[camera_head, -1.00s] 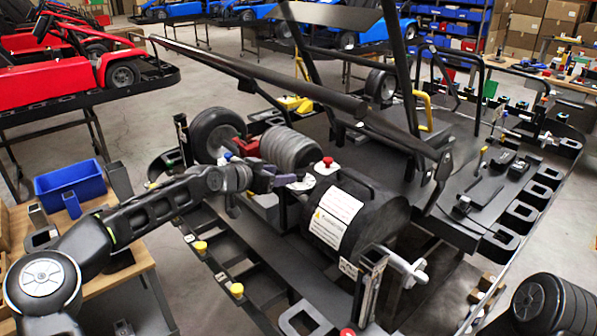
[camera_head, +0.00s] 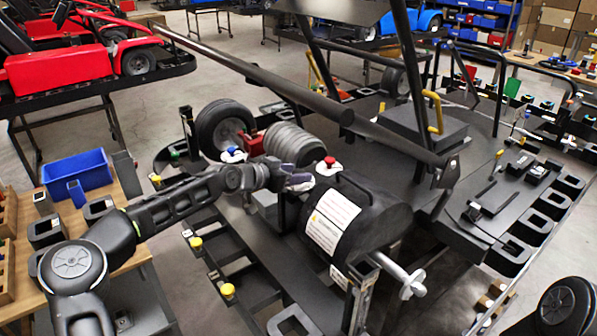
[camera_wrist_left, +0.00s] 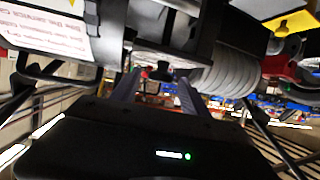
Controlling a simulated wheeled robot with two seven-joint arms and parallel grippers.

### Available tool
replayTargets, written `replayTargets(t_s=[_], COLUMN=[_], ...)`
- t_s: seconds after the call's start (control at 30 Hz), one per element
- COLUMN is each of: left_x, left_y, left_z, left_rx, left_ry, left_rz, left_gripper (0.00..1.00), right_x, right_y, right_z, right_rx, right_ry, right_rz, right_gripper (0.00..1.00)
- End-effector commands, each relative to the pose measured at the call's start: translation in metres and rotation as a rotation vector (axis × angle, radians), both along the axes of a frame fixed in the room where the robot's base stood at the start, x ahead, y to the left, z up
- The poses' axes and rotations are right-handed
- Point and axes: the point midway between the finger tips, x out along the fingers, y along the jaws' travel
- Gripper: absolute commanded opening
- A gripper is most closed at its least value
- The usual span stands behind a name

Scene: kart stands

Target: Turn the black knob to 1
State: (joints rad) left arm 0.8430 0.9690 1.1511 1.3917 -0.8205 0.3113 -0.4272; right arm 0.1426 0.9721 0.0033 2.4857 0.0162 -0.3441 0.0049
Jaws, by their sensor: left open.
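My left gripper (camera_head: 300,182) reaches in from the left over the kart, beside the black drum with a white warning label (camera_head: 333,220). In the left wrist view my left gripper (camera_wrist_left: 158,92) shows two open fingers, one on each side. A small dark knob (camera_wrist_left: 163,71) appears between and beyond the fingertips, apparently the black knob; no contact shows. Its setting and any number 1 cannot be read. In the head view the black knob cannot be made out near the gripper. My right gripper is not in view.
A red knob (camera_head: 329,162) on a white base is just right of my left gripper. A blue knob (camera_head: 231,150) is to its left. A ribbed grey cylinder (camera_head: 291,143) and a wheel (camera_head: 222,128) stand behind. A long dark bar (camera_head: 260,78) crosses above.

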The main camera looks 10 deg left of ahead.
Motion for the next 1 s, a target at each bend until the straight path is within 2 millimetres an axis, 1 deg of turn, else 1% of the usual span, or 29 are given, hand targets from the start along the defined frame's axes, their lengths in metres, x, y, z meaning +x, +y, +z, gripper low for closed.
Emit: replayTargets(t_s=[0.07,0.7,1.0], left_x=[0.0000,0.0000,-0.0001], left_y=[0.0000,-0.0001,-0.0018], left_z=[0.0001,0.0003,-0.0015], left_rx=[0.000,0.000,0.004], left_ry=[0.000,0.000,0.001], left_rz=[0.000,0.000,0.003], left_gripper=[0.52,0.00,0.00], right_x=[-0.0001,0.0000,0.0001], right_y=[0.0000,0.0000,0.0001], right_z=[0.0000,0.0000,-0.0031], right_rx=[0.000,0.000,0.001], right_ry=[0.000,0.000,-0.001], right_rz=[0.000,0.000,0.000], right_gripper=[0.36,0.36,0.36])
